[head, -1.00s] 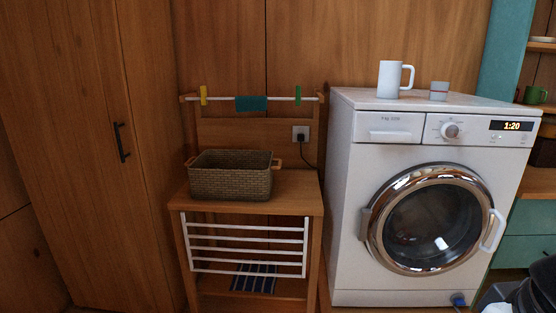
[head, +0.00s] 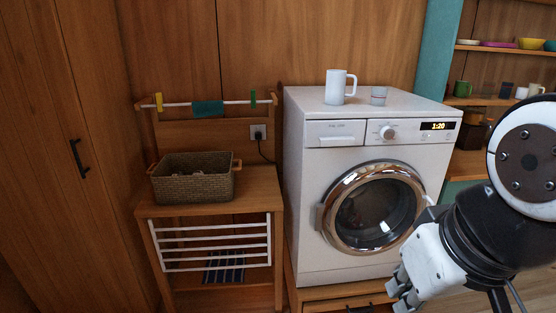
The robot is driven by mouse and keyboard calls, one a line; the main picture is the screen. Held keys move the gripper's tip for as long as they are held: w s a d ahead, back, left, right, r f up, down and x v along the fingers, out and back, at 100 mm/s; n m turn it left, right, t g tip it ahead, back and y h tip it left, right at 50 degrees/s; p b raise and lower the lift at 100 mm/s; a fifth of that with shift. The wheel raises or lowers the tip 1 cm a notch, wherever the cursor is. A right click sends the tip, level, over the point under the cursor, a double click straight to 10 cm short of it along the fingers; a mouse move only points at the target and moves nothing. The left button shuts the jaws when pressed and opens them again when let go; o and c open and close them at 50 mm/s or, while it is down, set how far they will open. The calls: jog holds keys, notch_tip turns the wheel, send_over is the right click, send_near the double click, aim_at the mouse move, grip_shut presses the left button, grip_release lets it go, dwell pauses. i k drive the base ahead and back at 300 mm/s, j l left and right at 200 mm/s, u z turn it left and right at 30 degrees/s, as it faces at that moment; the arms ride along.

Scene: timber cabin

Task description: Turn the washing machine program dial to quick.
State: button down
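The white washing machine (head: 300,210) stands right of centre in the head view, its round door shut. The program dial (head: 388,132) is a small round knob on the upper front panel, left of a lit display (head: 438,126) reading 1:20. The dial's marks are too small to read. My gripper (head: 398,297) is at the lower right, low in front of the machine and well below the dial, apart from it. Its fingers are partly cut off by the lower picture edge, so its opening is unclear.
To the left, a wicker basket (head: 194,186) sits on a wooden stand (head: 262,185) with a white rack (head: 215,245). Shelves (head: 500,101) with dishes are at the right.

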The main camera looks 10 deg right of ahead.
aim_at(387, 133)
jog(key=i+j+z, duration=0.2)
jog(key=j+z, duration=0.15)
jog(key=j, duration=0.3)
jog(key=i+j+z, duration=0.15)
jog(key=j+z, duration=0.2)
jog(key=j, duration=0.35)
jog(key=j+z, duration=0.35)
jog(key=j, duration=0.35)
